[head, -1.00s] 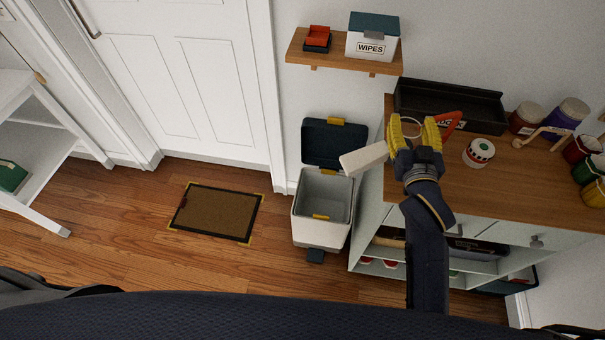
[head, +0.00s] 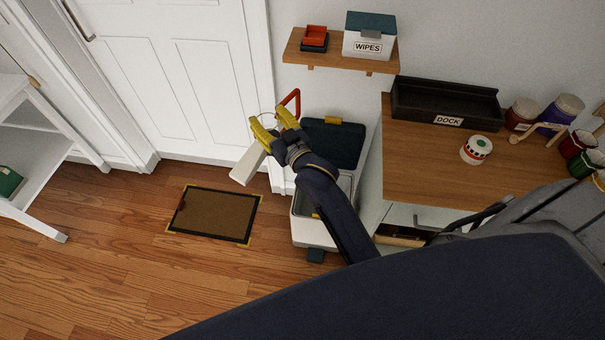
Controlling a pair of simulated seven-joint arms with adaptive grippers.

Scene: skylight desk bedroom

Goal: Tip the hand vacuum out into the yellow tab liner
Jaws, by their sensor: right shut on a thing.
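My right gripper (head: 273,122), with yellow fingers, is shut on the hand vacuum. The vacuum's pale nozzle (head: 247,166) points down and left, and its red handle (head: 292,99) shows behind the fingers. The gripper hides its middle. The vacuum is in the air in front of the door, left of the bin's raised lid. The white bin (head: 312,233) stands on the floor with its dark lid (head: 335,143) open. A yellow tab (head: 345,120) is on the lid and another is at the front rim. My arm covers much of the bin's opening, so the liner is mostly hidden. My left gripper is out of view.
A wooden-topped cabinet (head: 420,180) stands right of the bin. On it are a black tray marked DOCK (head: 420,103), a white round tin (head: 476,149) and several jars. A shelf (head: 335,55) with wipes hangs above the bin. A brown mat (head: 215,214) lies on the floor to the left.

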